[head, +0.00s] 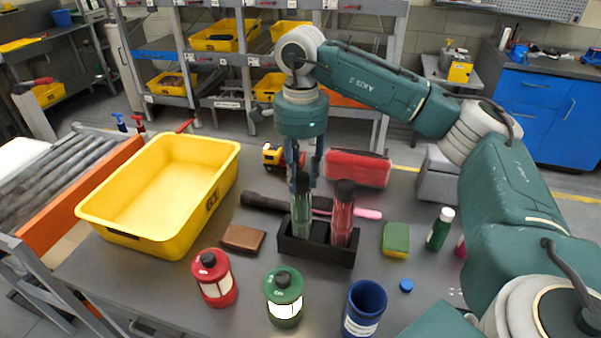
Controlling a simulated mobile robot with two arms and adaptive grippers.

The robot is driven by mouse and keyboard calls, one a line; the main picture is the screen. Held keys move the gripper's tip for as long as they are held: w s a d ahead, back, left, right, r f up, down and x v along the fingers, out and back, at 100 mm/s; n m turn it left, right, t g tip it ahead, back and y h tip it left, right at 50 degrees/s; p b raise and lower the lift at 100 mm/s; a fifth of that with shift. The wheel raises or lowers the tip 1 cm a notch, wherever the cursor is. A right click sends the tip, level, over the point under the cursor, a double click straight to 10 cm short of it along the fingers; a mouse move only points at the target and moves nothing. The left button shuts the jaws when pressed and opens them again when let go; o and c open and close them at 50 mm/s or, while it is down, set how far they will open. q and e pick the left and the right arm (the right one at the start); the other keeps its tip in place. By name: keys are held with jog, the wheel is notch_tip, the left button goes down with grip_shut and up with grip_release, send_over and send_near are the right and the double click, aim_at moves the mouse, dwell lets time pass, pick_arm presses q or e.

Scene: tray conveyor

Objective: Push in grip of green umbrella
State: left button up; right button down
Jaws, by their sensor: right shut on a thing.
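The green umbrella (301,217) stands upright in the left part of a black holder (316,251) on the grey table. My right gripper (302,182) points down from above and is shut on the green umbrella at its dark grip, which the fingers partly hide. A red umbrella (342,218) with a dark grip stands upright beside it in the right part of the holder. My left gripper is not in view.
A yellow bin (108,222) stands at the left. A red case (357,168) lies behind.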

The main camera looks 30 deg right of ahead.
aim_at(300, 174)
jog(key=shift+s+f, duration=0.15)
jog(key=shift+f, duration=0.05)
jog(key=c, duration=1.8)
grip_release()
jog(key=o, duration=0.4)
jog(key=shift+f, duration=0.1)
jog(key=shift+o, duration=0.5)
jog(key=shift+w, duration=0.25)
jog(key=shift+s, duration=0.1)
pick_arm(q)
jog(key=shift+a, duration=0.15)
pick_arm(e)
notch_tip(300, 174, up, 12)
